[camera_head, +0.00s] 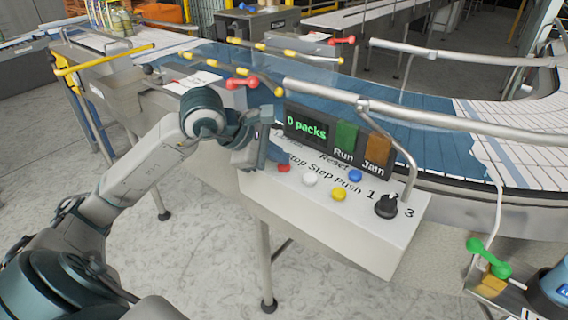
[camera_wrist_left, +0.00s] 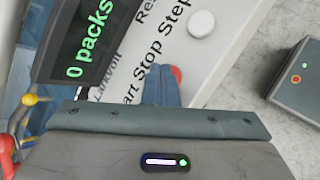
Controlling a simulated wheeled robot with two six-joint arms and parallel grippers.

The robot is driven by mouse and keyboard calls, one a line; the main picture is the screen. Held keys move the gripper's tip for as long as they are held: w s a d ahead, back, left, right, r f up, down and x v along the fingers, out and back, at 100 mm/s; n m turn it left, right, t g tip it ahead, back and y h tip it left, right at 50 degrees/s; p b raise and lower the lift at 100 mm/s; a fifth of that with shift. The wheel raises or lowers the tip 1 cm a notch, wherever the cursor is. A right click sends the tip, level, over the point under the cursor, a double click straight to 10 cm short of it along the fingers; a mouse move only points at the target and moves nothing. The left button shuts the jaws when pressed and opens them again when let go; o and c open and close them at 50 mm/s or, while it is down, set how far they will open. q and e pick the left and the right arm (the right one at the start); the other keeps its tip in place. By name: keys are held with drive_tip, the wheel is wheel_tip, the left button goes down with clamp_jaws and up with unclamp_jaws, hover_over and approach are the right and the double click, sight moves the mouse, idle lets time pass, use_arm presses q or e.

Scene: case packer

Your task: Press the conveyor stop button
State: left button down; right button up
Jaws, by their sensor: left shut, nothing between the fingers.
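The control box (camera_head: 330,222) has a sloped white panel with a red stop button (camera_head: 284,168), and white, yellow and blue buttons beside it. My left gripper (camera_head: 280,154) is shut and empty, its fingertips right by the red button. In the left wrist view the shut fingers (camera_wrist_left: 162,88) point at the panel just beside the word Stop. The red button (camera_wrist_left: 177,75) shows there only in part, partly hidden behind the fingertips. I cannot tell whether they touch it. My right gripper is not in view.
A display reading "0 packs" (camera_head: 306,124) with green Run and orange Jam panels stands behind the buttons. A black knob (camera_head: 386,206) and a bent metal rail (camera_head: 404,150) are at the right. The conveyor (camera_head: 420,128) runs behind the box.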

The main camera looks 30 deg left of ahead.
sight(279, 167)
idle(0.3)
use_arm(q)
drive_tip(key=shift+r+p, duration=0.45)
drive_tip(key=shift+r, duration=0.5)
drive_tip(key=shift+r, duration=0.1)
wheel_tip(279, 167, up, 5)
drive_tip(key=p, duration=0.3)
idle(1.2)
